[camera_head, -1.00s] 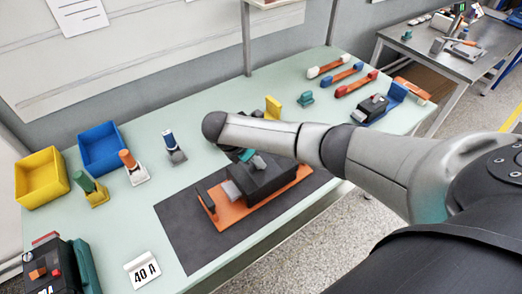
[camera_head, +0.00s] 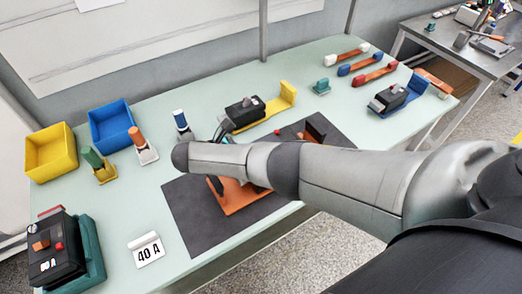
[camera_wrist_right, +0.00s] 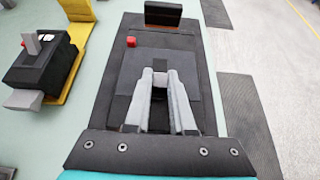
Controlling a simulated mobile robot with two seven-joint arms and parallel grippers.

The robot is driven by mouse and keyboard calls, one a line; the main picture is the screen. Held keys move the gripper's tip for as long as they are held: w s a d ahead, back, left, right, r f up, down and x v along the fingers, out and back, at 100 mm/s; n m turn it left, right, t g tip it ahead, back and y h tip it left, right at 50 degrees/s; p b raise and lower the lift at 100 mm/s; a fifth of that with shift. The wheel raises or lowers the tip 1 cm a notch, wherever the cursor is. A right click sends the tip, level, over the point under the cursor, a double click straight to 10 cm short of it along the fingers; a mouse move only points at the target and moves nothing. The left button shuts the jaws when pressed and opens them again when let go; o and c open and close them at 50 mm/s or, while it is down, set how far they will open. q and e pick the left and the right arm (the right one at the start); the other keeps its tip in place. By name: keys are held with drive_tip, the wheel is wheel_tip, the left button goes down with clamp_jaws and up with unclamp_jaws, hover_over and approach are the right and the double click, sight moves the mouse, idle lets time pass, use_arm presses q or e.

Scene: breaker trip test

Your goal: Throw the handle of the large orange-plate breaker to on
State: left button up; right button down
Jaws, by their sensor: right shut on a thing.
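The large orange-plate breaker is mostly hidden behind my right arm in the head view. Parts of its orange plate (camera_head: 240,197) show below the arm, on a dark mat (camera_head: 190,215). In the right wrist view its dark body (camera_wrist_right: 190,60) fills the middle, with a red button (camera_wrist_right: 131,41) and a black upright block (camera_wrist_right: 163,13) at the far end. My right gripper (camera_wrist_right: 161,76) is over the body with its grey fingers close together, shut on the breaker's handle. The handle itself is largely hidden by the fingers. My left gripper is out of view.
A yellow-plate breaker (camera_head: 243,111) stands just behind the mat. A blue-plate breaker (camera_head: 391,97) is at right, a teal one (camera_head: 55,258) at front left. A yellow bin (camera_head: 51,155), a blue bin (camera_head: 111,126) and a "40 A" card (camera_head: 147,250) are at left.

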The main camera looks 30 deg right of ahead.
idle(0.3)
drive_tip(key=c, duration=0.8)
unclamp_jaws()
drive_tip(key=shift+o, duration=0.2)
drive_tip(key=p+v, duration=0.1)
drive_tip(key=v, duration=1.4)
drive_tip(key=shift+a+p, duration=0.1)
drive_tip(key=shift+p, duration=0.2)
